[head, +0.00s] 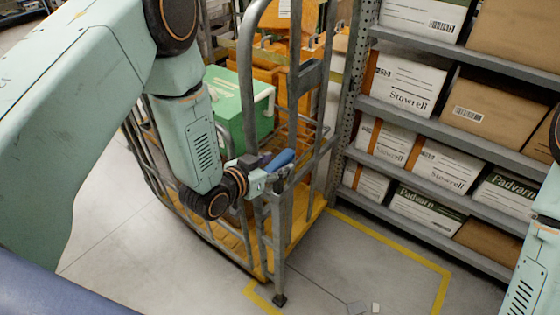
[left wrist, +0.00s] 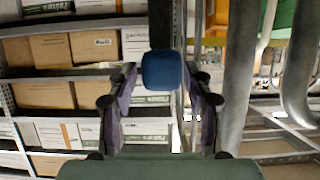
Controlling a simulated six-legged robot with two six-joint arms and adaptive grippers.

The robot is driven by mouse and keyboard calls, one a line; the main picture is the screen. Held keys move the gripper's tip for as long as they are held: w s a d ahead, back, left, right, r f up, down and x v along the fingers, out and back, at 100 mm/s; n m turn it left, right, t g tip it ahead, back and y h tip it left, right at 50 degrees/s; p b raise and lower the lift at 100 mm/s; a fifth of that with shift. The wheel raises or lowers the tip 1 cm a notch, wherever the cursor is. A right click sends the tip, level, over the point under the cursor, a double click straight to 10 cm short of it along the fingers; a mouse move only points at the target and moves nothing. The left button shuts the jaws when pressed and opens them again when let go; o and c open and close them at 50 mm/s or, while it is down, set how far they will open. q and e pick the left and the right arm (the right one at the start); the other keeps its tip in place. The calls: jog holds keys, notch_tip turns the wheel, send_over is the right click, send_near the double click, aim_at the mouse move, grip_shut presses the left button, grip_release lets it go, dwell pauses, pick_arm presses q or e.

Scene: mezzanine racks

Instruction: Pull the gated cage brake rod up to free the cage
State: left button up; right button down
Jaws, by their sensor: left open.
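The gated cage (head: 250,90) is a grey tube frame on a yellow base, standing left of the shelving. Its brake rod (head: 278,240) is an upright grey post at the near corner, with its foot at the floor. A blue handle (head: 281,159) sits at the rod's top, tilted up to the right. My left gripper (head: 265,174) is at the handle. In the left wrist view the blue handle (left wrist: 162,70) shows between the open fingers of my left gripper (left wrist: 160,85), with a gap beside the left finger. My right gripper is out of view.
A green crate (head: 238,105) and orange goods stand in the cage. Shelving (head: 440,140) with several boxes rises close on the right. Yellow floor lines (head: 390,242) mark a mostly clear bay, with small scraps (head: 358,307) at the front.

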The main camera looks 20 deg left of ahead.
pick_arm(q)
jog(key=shift+w+d+f, duration=0.25)
jog(key=shift+w, duration=0.3)
jog(key=shift+w+a+f, duration=0.1)
jog(key=shift+w+f, duration=0.1)
jog(key=shift+w, duration=0.2)
jog(key=shift+a, duration=0.1)
jog(key=shift+d, duration=0.2)
jog(key=shift+c, duration=0.3)
jog(key=shift+d, duration=0.1)
jog(key=c, duration=0.3)
jog(key=shift+a, duration=0.2)
jog(key=c, duration=0.5)
jog(key=shift+d, duration=0.1)
grip_shut()
